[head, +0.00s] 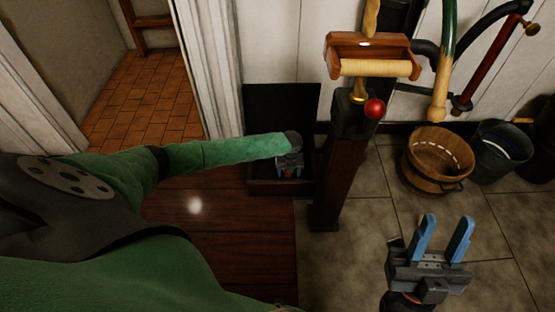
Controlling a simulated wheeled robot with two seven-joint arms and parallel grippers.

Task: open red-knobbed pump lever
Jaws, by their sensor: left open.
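A red knob (375,108) shows on the upper part of a dark wooden post (337,175), right of the picture's centre. It seems to sit at the end of a short lever, most of which I cannot make out. My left gripper (289,173) is open and points down over a dark open box to the left of the post, apart from the knob. Its fingers are small and partly hidden by the wrist. My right gripper (448,219) is open and empty at the lower right, its blue fingers apart, over the tiled floor and clear of the knob.
A dark box (255,185) with its lid raised stands left of the post. A wooden roller holder (375,67) is above the knob. A wooden bucket (432,181) and a dark metal bucket (489,165) stand right, below curved pipes. Tiles around the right gripper are clear.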

